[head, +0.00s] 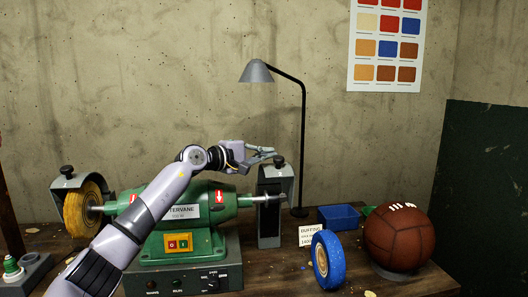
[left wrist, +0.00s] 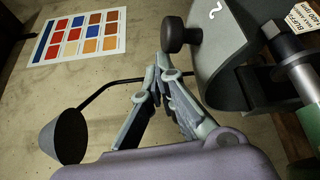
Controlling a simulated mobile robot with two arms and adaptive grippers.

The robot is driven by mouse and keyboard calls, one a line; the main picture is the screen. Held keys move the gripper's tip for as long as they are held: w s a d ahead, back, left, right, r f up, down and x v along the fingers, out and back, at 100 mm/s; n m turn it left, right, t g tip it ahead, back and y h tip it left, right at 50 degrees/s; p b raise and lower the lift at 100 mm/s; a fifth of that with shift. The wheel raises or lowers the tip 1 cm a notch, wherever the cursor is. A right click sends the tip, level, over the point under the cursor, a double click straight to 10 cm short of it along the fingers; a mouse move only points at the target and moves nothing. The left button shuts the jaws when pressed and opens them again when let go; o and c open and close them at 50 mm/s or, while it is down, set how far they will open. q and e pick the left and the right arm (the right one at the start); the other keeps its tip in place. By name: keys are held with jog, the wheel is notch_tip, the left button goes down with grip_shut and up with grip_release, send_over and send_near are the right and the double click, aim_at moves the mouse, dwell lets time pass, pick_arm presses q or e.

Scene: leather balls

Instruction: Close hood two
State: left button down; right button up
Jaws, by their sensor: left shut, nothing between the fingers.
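Hood two (head: 286,174) is the grey curved guard at the right end of the green grinder (head: 205,222), with a black knob (head: 279,161) on top. In the left wrist view, the hood (left wrist: 232,45) carries a white "2" and its dark knob (left wrist: 183,35) stands out from it. A bare spindle end (head: 262,198) reaches the hood; no wheel shows on it. My left gripper (head: 272,152) is shut and empty beside the knob, at about its height. In the left wrist view its fingertips (left wrist: 162,62) meet just beside the knob. My right gripper is out of view.
A yellow buffing wheel (head: 82,212) sits under the left hood (head: 72,181). A blue wheel (head: 327,260), a brown leather ball (head: 398,238), a blue box (head: 338,217) and a sign (head: 311,236) are at right. A lamp (head: 301,140) stands behind hood two.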

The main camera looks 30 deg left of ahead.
pick_arm(q)
jog(key=shift+s+d+f, duration=0.1)
jog(key=shift+f, duration=0.2)
dwell(0.4)
